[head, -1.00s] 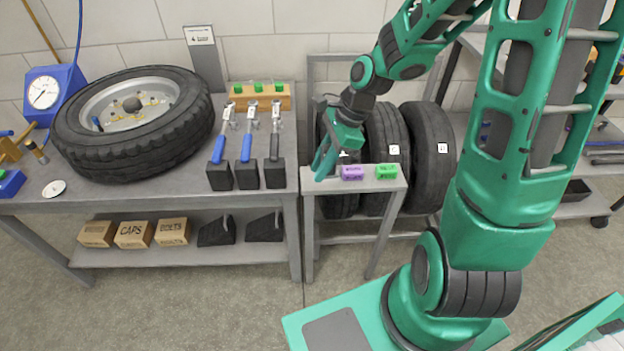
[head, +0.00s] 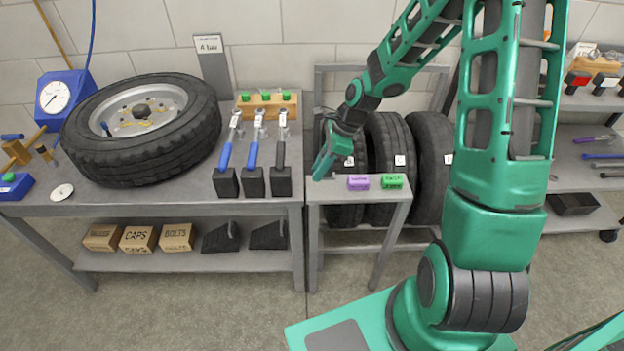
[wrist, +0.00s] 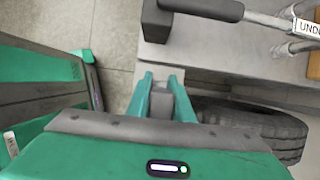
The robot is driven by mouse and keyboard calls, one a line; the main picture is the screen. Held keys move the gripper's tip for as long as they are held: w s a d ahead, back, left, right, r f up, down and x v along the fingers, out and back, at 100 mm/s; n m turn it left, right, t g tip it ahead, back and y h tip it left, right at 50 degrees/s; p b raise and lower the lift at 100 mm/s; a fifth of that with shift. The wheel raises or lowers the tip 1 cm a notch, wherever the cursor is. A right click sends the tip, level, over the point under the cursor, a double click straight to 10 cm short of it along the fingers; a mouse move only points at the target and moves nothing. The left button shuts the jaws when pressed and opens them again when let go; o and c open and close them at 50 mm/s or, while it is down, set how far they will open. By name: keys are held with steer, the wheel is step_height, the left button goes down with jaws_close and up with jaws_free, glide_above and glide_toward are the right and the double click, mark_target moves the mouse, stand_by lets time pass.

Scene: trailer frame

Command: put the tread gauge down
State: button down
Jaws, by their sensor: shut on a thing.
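My gripper (head: 324,166) is over the left end of a narrow grey stand (head: 330,192), fingers pointing down. In the wrist view its two green fingers (wrist: 162,88) are shut on a small grey thing (wrist: 161,104), which I take to be the tread gauge. Only a plain grey part of it shows between the fingers; the rest is hidden. In the head view it is too small and covered to make out. I cannot tell whether it touches the stand top.
A purple block (head: 358,182) and a green block (head: 393,181) sit on the stand, right of my gripper. The workbench (head: 150,203) adjoins on the left, with torque wrenches (head: 258,142) in black holders. Upright tyres (head: 386,142) stand behind.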

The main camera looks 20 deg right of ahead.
steer(key=shift+w+f, duration=0.2)
steer(key=shift+f, duration=1.9)
steer(key=c, duration=1.6)
jaws_free()
steer(key=shift+o, duration=0.2)
